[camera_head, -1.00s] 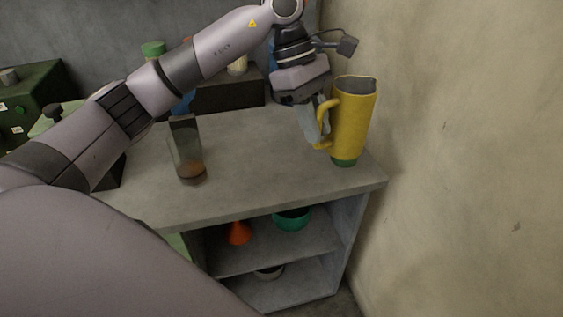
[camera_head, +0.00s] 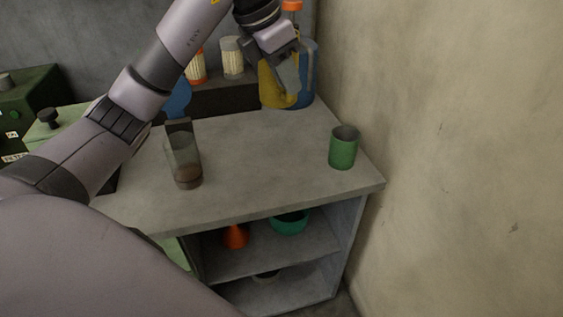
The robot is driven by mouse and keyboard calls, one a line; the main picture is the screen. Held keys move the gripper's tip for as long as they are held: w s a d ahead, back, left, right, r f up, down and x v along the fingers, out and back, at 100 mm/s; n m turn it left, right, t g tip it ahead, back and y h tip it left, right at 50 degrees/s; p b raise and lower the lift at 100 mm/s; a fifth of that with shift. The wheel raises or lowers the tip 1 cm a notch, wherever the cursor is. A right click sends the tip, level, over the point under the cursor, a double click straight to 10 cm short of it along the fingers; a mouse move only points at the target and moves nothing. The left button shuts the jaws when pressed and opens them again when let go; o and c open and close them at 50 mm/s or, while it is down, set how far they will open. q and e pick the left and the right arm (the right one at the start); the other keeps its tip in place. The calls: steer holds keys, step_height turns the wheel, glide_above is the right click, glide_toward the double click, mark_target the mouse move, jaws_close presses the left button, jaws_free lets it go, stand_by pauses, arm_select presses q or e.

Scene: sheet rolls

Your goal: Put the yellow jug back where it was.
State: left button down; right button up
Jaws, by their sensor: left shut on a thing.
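The yellow jug (camera_head: 268,86) is at the back right of the grey counter (camera_head: 255,155), partly hidden behind my left gripper. My left gripper (camera_head: 290,82) is shut on it. The jug overlaps a blue bottle with an orange cap (camera_head: 309,72) in the picture. I cannot tell whether the jug touches the bottle or the counter. My right gripper is not in view.
A green cup (camera_head: 343,150) stands near the counter's right front corner. A clear container with brown contents (camera_head: 186,160) stands at left. Shakers (camera_head: 232,60) stand on a dark raised box at the back. The middle of the counter is clear; a wall borders the right.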

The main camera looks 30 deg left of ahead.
arm_select(q)
step_height(320, 180, down, 19)
steer(key=shift+r+b, duration=0.2)
steer(key=shift+b, duration=0.3)
steer(key=c, duration=1.1)
jaws_free()
steer(key=shift+o, duration=0.2)
